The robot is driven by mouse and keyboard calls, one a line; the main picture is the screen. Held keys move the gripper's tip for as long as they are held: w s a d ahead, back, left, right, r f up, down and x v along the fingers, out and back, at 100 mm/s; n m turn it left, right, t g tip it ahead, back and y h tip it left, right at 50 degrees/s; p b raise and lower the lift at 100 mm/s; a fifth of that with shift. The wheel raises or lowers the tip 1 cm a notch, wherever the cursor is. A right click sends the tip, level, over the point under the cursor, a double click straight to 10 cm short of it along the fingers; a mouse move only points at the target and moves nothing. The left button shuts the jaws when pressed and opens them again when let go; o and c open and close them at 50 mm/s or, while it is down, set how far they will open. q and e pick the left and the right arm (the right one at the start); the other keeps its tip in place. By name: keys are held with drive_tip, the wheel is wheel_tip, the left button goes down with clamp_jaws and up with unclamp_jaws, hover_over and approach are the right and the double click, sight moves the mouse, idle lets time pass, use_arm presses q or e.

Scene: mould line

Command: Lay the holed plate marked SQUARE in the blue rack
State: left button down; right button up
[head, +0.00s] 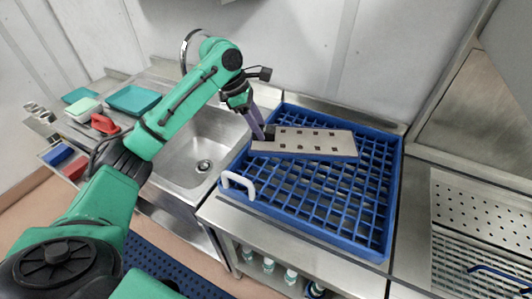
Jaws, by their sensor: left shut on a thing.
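A flat beige plate (304,143) with two rows of dark square holes is over the blue rack (317,209), near its back left part. My left gripper (268,133) is shut on the plate's left end. The plate lies roughly level; I cannot tell whether it touches the rack or hangs a little above it. No SQUARE marking can be read at this size. The rack is a blue open grid on the steel counter, with a white handle (238,184) at its front left. My right gripper is not in view.
A steel sink (191,160) lies left of the rack. Teal trays (133,99) and a red-handled item (104,123) stand on the left drainboard. A perforated steel surface (484,209) is at the right. The rack's front and right parts are empty.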

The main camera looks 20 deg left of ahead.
use_arm(q)
drive_tip(key=f, duration=0.4)
drive_tip(key=f+p, duration=0.1)
drive_tip(key=f, duration=0.3)
drive_tip(key=f+p, duration=0.1)
drive_tip(key=f, duration=0.3)
drive_tip(key=shift+w, duration=0.3)
drive_tip(key=shift+w+f, duration=0.1)
drive_tip(key=shift+f, duration=0.2)
drive_tip(key=shift+c, duration=1.8)
unclamp_jaws()
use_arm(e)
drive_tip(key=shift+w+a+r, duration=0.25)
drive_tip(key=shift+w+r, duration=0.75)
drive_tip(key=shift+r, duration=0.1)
use_arm(q)
drive_tip(key=b+v, duration=0.2)
drive_tip(key=v, duration=1)
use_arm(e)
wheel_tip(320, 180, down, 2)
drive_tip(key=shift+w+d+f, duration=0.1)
